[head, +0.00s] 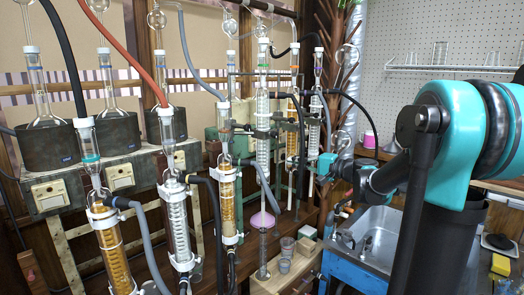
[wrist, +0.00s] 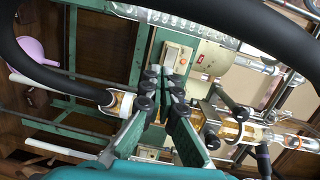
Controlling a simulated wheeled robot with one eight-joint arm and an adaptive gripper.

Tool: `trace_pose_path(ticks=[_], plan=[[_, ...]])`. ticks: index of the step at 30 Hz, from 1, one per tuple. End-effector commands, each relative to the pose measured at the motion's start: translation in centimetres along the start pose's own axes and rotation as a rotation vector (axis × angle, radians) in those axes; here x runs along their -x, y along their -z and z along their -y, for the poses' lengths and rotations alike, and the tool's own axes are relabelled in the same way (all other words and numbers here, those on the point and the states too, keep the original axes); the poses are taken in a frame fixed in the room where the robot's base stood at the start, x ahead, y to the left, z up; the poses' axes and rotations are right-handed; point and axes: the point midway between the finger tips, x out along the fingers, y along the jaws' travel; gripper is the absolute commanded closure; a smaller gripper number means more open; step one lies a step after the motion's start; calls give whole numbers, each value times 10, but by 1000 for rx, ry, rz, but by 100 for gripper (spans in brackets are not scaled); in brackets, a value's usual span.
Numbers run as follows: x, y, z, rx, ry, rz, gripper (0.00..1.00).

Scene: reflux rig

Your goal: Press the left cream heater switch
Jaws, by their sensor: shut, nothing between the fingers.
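Three cream switches sit on grey boxes below dark flask heaters at the left of the head view: the left cream switch (head: 49,194), the middle one (head: 120,176) and the right one (head: 180,160).
Glass columns with amber liquid (head: 110,240), hoses and clamps stand between my gripper and the left switches. A black hose (wrist: 35,75) curves across the wrist view. A metal sink (head: 375,235) stands below my arm. A pink funnel shape (wrist: 35,50) lies at the wrist view's left.

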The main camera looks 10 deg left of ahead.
Motion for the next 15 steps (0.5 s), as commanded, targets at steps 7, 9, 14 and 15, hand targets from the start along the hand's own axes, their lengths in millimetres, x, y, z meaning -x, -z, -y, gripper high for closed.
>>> trace_pose_path(ticks=[7, 9, 14, 15], plan=[[-3, 14, 17, -29, 62, -7, 100], [-3, 13, 17, -29, 62, -7, 100], [-3, 13, 17, -28, 61, -7, 100], [-3, 13, 17, -28, 61, -6, 100]])
